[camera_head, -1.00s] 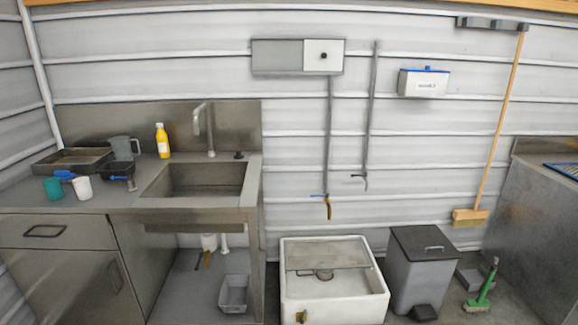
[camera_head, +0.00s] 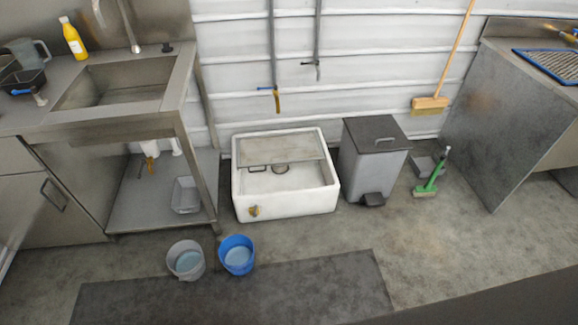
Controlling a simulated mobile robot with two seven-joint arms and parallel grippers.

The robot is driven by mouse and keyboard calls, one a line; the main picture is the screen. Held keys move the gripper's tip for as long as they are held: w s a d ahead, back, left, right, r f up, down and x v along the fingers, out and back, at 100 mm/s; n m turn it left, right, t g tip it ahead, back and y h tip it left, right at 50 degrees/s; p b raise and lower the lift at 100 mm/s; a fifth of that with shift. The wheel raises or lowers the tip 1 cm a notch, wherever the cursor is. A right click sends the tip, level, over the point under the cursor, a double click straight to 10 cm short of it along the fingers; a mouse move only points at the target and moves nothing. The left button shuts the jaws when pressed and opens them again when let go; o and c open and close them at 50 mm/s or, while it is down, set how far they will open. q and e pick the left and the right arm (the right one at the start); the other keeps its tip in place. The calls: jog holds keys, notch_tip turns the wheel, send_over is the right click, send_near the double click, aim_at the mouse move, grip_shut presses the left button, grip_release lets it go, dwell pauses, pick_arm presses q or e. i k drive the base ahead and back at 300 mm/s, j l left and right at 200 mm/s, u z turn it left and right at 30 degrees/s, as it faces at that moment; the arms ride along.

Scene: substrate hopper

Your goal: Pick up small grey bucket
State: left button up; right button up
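A small grey bucket (camera_head: 186,262) stands upright on the floor in front of the sink unit, at the back edge of a dark mat. It is open at the top, and its inside looks pale blue-grey. A blue bucket (camera_head: 237,256) of similar size stands just to its right. A grey rectangular tub (camera_head: 186,195) sits on the shelf under the sink. Neither of my grippers is in view.
A dark mat (camera_head: 240,296) lies in front of the buckets. The steel sink unit (camera_head: 150,125) stands behind them. A white floor basin (camera_head: 286,205), a grey pedal bin (camera_head: 370,170) and a green brush (camera_head: 430,184) stand along the wall.

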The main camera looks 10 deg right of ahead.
aim_at(185, 259)
jog(key=l, duration=0.65)
jog(key=u, duration=1.2)
jog(key=i+l, duration=0.25)
jog(key=l, duration=0.2)
jog(key=i+l, duration=0.25)
jog(key=l, duration=0.15)
jog(key=i+l, duration=0.3)
jog(key=l, duration=0.15)
jog(key=i+l, duration=0.25)
jog(key=l, duration=0.2)
jog(key=i+l+u, duration=0.1)
jog(key=u, duration=1.7)
jog(key=k+l, duration=0.05)
